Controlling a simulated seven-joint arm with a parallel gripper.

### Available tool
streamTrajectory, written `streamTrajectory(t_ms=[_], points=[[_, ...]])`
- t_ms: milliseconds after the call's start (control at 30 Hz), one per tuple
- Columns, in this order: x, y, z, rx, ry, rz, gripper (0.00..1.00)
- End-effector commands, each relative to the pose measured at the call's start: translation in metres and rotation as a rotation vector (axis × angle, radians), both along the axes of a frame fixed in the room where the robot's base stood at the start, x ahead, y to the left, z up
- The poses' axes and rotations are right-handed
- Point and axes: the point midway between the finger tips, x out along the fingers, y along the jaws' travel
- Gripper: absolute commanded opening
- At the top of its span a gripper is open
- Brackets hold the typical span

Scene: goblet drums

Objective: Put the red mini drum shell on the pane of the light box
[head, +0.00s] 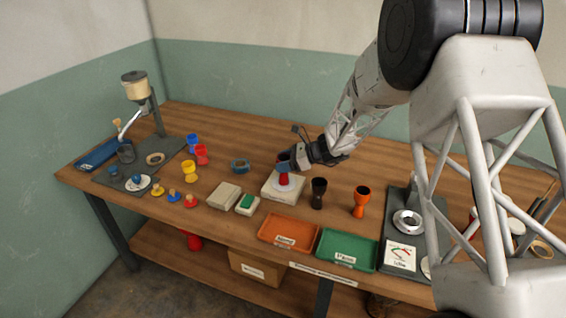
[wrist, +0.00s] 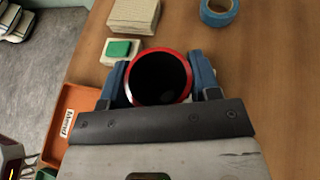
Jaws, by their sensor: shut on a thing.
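My gripper (head: 285,168) is shut on the red mini drum shell (head: 284,179), which is upright. In the wrist view the shell (wrist: 159,78) shows from above as a red rim around a dark inside, with a blue finger of my gripper (wrist: 159,82) on either side. In the head view the shell's lower part is over the pale round pane (head: 296,183) of the cream light box (head: 271,193). I cannot tell whether its foot touches the pane. The light box is hidden in the wrist view.
A black goblet shell (head: 318,192) and an orange one (head: 361,200) stand right of the light box. In front are orange (head: 267,235) and green (head: 325,251) trays. A block with a green pad (head: 246,204) and blue tape (head: 240,165) are to the left.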

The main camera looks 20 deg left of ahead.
Motion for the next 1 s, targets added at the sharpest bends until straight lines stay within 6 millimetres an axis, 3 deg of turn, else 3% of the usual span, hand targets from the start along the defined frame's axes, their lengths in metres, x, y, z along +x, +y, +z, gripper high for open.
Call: streamTrajectory(t_ms=[233, 267, 400, 833, 1000], points=[[0.0, 0.0, -0.004, 0.0, 0.0, 0.0, 0.33], [0.0, 0.0, -0.003, 0.0, 0.0, 0.0, 0.61], [0.0, 0.0, -0.003, 0.0, 0.0, 0.0, 0.82], [0.0, 0.0, 0.001, 0.0, 0.0, 0.0, 0.82], [0.004, -0.012, 0.005, 0.0, 0.0, 0.0, 0.82]])
